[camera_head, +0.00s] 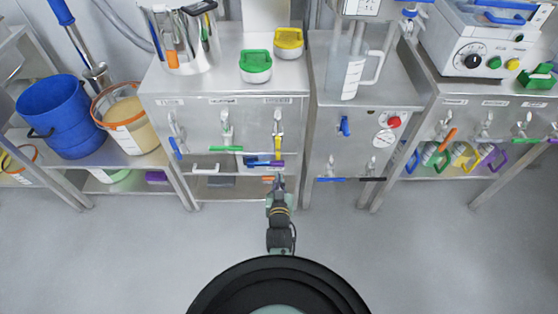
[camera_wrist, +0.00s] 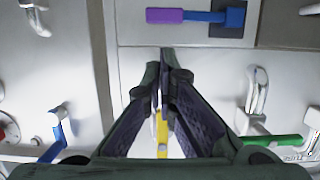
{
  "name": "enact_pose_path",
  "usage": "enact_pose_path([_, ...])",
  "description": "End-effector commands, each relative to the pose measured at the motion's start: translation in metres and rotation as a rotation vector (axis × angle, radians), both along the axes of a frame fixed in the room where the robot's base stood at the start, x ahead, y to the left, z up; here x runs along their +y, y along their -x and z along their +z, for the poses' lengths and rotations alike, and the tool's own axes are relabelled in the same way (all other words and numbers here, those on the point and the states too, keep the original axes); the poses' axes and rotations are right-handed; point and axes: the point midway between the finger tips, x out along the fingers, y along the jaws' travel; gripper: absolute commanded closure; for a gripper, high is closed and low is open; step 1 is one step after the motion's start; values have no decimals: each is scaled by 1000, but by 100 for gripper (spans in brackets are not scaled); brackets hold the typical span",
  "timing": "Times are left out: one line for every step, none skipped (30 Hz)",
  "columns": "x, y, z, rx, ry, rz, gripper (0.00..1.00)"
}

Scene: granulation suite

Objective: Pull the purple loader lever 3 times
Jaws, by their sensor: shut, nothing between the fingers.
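The loader lever, a blue arm with a purple grip (camera_head: 276,163), sits low on the front of the middle-left steel cabinet. In the wrist view its purple grip (camera_wrist: 165,16) shows at the top, lying level, with the blue arm (camera_wrist: 205,17) running right to a dark blue mount. My gripper (camera_head: 279,180) is in front of this cabinet, just below the purple grip in the head view. In the wrist view its fingertips (camera_wrist: 164,68) are together and hold nothing. A gap shows between them and the purple grip; the depth between them is unclear.
A yellow lever (camera_head: 277,148) and a green lever (camera_head: 226,149) hang close by on the same cabinet. A white drawer handle (camera_head: 205,170) is to the left. The neighbouring cabinet has a blue bar (camera_head: 331,180) and a red knob (camera_head: 394,121). The grey floor (camera_head: 420,260) in front is clear.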

Motion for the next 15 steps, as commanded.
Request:
enact_pose_path([0,-1,0,-1,0,0,100])
enact_pose_path([0,-2,-1,-1,0,0,100])
enact_pose_path([0,-5,-1,-2,0,1,100])
enact_pose_path([0,-7,-2,-3,0,1,100])
enact_pose_path([0,-10,-4,-3,0,1,100])
enact_pose_path([1,-15,-6,-3,0,1,100])
enact_pose_path([1,-20,-7,-4,0,1,100])
enact_pose_path([1,-25,-9,-4,0,1,100])
enact_pose_path([0,-32,-11,-5,0,1,100])
enact_pose_path([0,-38,-13,-5,0,1,100])
enact_pose_path([0,-43,-14,-5,-1,0,100])
enact_pose_path([0,-51,-16,-5,-1,1,100])
enact_pose_path([1,-56,-17,-5,-1,1,100])
enact_pose_path([1,-61,-19,-4,-1,1,100])
enact_pose_path([1,-68,-20,-5,-1,2,100])
